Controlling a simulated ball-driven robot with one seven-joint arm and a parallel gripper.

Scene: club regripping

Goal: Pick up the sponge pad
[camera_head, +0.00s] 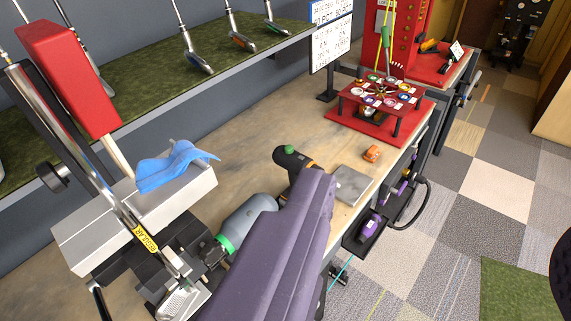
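A flat grey square pad (352,185), which looks like the sponge pad, lies on the wooden workbench (245,138) near its right edge. My gripper (315,190) appears as a large purple shape reaching up from the bottom of the view. Its far end is just left of the grey pad, with a small gap between them in the picture. I cannot make out separate fingers or anything held. The purple shape hides part of the bench in front of the pad.
A red rack (378,98) stands farther back. A blue cloth (172,165) lies on a grey block at left.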

